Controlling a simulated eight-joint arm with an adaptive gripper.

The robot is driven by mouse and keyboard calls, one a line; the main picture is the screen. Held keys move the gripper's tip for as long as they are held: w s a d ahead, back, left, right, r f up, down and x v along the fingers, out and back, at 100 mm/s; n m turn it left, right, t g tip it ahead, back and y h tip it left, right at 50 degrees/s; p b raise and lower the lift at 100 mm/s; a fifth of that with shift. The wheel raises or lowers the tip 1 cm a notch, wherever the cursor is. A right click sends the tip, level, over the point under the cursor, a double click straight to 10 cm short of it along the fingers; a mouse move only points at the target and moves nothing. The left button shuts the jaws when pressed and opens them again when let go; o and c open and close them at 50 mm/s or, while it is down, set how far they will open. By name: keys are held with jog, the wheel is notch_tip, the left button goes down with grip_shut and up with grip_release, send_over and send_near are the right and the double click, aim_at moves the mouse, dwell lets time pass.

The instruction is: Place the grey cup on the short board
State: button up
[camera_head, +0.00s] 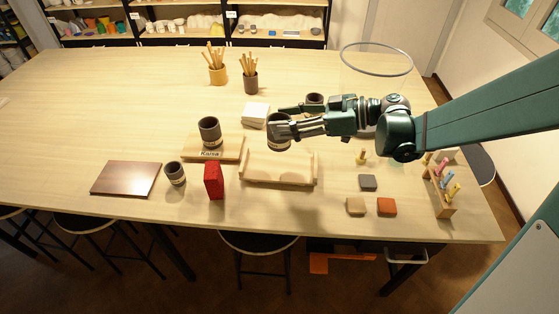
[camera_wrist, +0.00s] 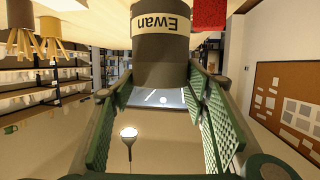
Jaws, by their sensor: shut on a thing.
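My gripper (camera_head: 284,121) is shut on a dark grey cup (camera_head: 279,138), held above the table. In the wrist view the same cup (camera_wrist: 162,58) sits between the green finger pads, its pale band reading "Ewan" upside down. Below it in the head view is a pale wooden board with raised ends (camera_head: 278,168), bare on top. To its left a flat pale board (camera_head: 231,153) carries another dark cup (camera_head: 209,131), with a "Kaisa" label at its foot. A dark brown board (camera_head: 126,179) lies bare further left. I cannot tell which board is the short one.
A small banded cup (camera_head: 175,173) and a red block (camera_head: 214,180) stand at the front. A white stack (camera_head: 255,115) and another dark cup (camera_head: 314,99) are near my gripper. Tool pots (camera_head: 218,75) stand behind. Small tiles (camera_head: 386,206) and a peg rack (camera_head: 440,189) lie right.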

aim_at(284, 146)
jog(key=shift+f, duration=0.25)
jog(key=shift+f+b, duration=0.55)
jog(key=shift+f, duration=2.3)
jog(key=shift+f+b, duration=0.4)
jog(key=shift+f, duration=1.7)
jog(key=shift+f, duration=0.15)
jog(key=o, duration=1.3)
jog(key=shift+r, duration=0.25)
jog(key=shift+p+v, duration=0.7)
jog(key=shift+v, duration=5.3)
